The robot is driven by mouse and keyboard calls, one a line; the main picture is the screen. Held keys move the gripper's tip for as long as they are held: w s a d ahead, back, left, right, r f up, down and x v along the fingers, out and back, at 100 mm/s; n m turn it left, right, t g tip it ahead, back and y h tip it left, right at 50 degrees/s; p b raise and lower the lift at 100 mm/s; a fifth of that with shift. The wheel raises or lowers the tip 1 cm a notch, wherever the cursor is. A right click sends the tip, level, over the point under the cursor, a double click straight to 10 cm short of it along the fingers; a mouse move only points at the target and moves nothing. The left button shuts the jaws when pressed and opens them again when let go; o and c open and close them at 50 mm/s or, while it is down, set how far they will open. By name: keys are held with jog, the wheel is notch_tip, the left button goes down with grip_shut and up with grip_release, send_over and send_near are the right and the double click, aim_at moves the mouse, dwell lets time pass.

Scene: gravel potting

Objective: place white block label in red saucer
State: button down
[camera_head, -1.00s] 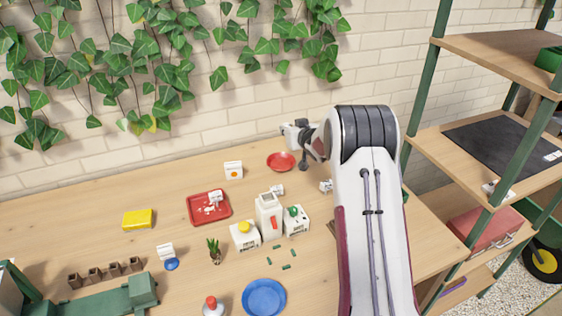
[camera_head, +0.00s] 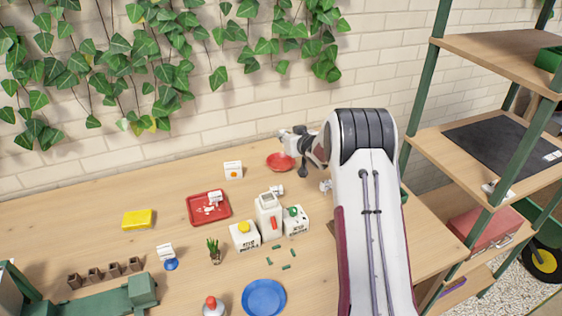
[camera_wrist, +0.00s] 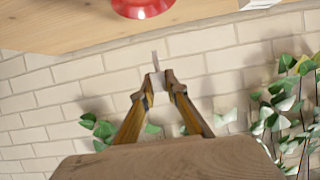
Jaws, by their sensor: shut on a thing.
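The red saucer (camera_head: 275,162) lies on the table near the wall; its edge also shows at the top of the wrist view (camera_wrist: 142,8). My gripper (camera_wrist: 160,82) is shut on a small pale piece, the white block label (camera_wrist: 156,66), held between its fingertips. In the head view my gripper (camera_head: 290,143) hangs close to the saucer's upper right side, apart from the table. The label is small and mostly hidden by the fingers, so its face cannot be read.
A white box with an orange mark (camera_head: 233,170) stands left of the saucer. A white jug (camera_head: 268,217), white boxes (camera_head: 296,220) and a red tray (camera_head: 194,214) stand nearer. Other white labels (camera_head: 325,186) stand about. The brick wall (camera_wrist: 60,110) is close behind.

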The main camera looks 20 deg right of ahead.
jog(key=shift+f, duration=3.1)
jog(key=shift+f, duration=1.9)
jog(key=shift+f, duration=0.1)
jog(key=c, duration=2)
grip_release()
jog(key=shift+s, duration=0.1)
jog(key=shift+s+r, duration=0.1)
jog(key=shift+r, duration=0.15)
jog(key=shift+v, duration=5.75)
